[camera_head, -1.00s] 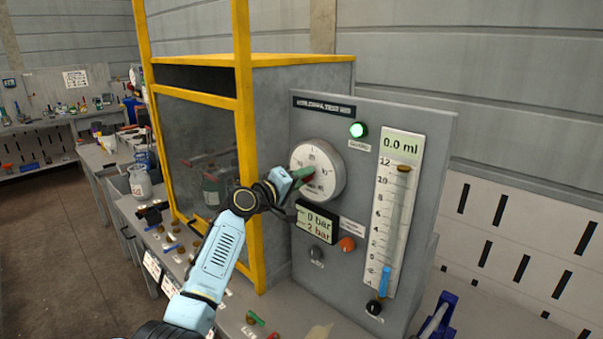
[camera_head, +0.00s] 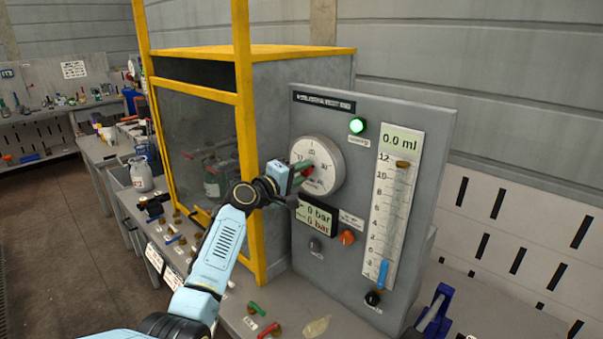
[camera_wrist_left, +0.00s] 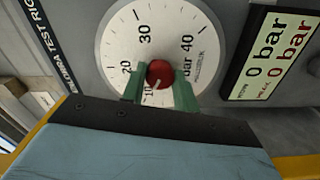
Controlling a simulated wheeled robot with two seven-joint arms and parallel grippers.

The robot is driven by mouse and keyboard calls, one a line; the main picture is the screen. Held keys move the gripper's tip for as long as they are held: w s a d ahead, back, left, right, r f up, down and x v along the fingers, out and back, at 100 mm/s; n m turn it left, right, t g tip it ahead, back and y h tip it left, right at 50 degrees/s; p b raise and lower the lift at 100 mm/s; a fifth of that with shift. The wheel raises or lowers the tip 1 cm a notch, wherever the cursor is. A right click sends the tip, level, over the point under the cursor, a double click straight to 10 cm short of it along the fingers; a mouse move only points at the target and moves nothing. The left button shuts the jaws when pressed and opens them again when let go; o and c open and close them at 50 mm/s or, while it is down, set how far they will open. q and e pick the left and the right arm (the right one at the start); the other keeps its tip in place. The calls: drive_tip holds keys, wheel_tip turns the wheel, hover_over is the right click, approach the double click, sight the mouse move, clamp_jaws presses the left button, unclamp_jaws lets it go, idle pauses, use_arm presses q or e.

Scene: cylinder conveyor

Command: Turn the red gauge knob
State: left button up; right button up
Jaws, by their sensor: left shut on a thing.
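The red gauge knob (camera_wrist_left: 160,73) sits at the centre of the round white gauge dial (camera_wrist_left: 120,45) in the left wrist view. In the head view the dial (camera_head: 325,152) is on the grey test panel (camera_head: 425,140), and the knob is partly hidden by my gripper. My left gripper (camera_wrist_left: 160,85) has its green fingers on both sides of the knob and is shut on it. It also shows in front of the dial in the head view (camera_head: 300,170). The display (camera_head: 317,216) below the dial reads 0 bar on both lines. My right gripper is not in view.
The panel also carries a lit green lamp (camera_head: 357,126), an orange knob (camera_head: 347,237) and a level scale (camera_head: 397,205). Small coloured parts lie on the bench (camera_head: 290,315) below.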

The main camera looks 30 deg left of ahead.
use_arm(q)
drive_tip(key=o, duration=1)
drive_tip(key=b+v, duration=0.1)
drive_tip(key=v, duration=1.2)
drive_tip(key=shift+s+a, duration=0.1)
drive_tip(key=shift+s, duration=0.1)
